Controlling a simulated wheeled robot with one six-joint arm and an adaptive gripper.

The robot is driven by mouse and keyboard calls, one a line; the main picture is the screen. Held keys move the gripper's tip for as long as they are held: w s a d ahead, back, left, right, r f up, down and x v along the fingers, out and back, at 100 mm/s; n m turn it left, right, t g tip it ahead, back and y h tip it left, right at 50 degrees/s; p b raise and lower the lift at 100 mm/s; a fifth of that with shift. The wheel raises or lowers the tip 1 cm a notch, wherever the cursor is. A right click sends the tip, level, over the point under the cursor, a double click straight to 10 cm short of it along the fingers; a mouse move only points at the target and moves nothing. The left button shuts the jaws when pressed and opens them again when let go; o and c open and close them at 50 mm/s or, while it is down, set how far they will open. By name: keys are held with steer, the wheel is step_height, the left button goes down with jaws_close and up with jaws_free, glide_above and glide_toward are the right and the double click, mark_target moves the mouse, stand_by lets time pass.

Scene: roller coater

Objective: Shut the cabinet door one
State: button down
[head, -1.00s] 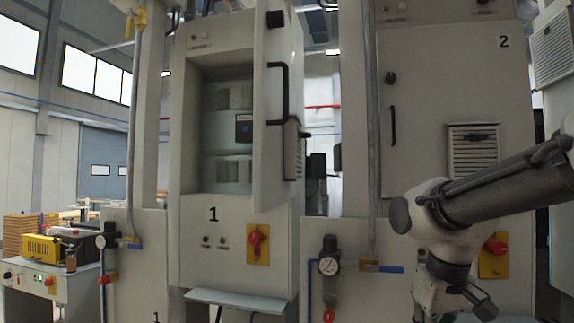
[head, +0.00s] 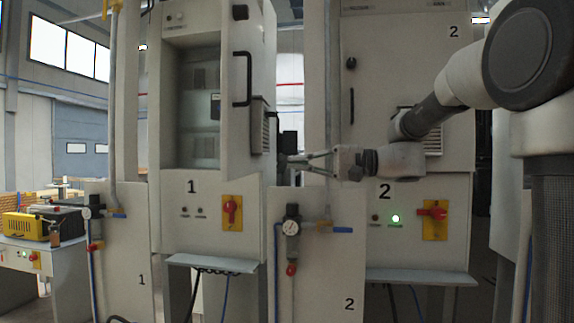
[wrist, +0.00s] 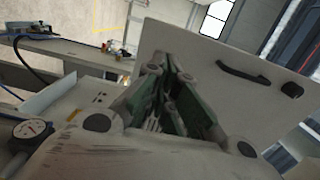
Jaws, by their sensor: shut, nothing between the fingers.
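Cabinet one (head: 168,190), marked "1", stands left of centre in the head view. Its door (head: 236,125) stands open, with a black handle (head: 242,78), and the shelved interior (head: 199,100) shows to its left. My gripper (head: 284,160) reaches in from the right, close to the door's right side at its lower part. In the wrist view my gripper (wrist: 165,75) is shut and empty, its fingers pointing at the pale door panel (wrist: 205,65). The handle (wrist: 243,73) and a black knob (wrist: 291,89) show to their right. I cannot tell whether the fingertips touch the panel.
Cabinet two (head: 400,70) stands at right, shut, with a lit green lamp (head: 395,218). A shelf (head: 212,263) juts out below cabinet one. A bench with a yellow machine (head: 25,226) is at far left.

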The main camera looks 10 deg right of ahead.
mark_target(233, 163)
steer(key=x, duration=1.2)
steer(key=shift+a, duration=0.2)
steer(key=shift+a, duration=0.1)
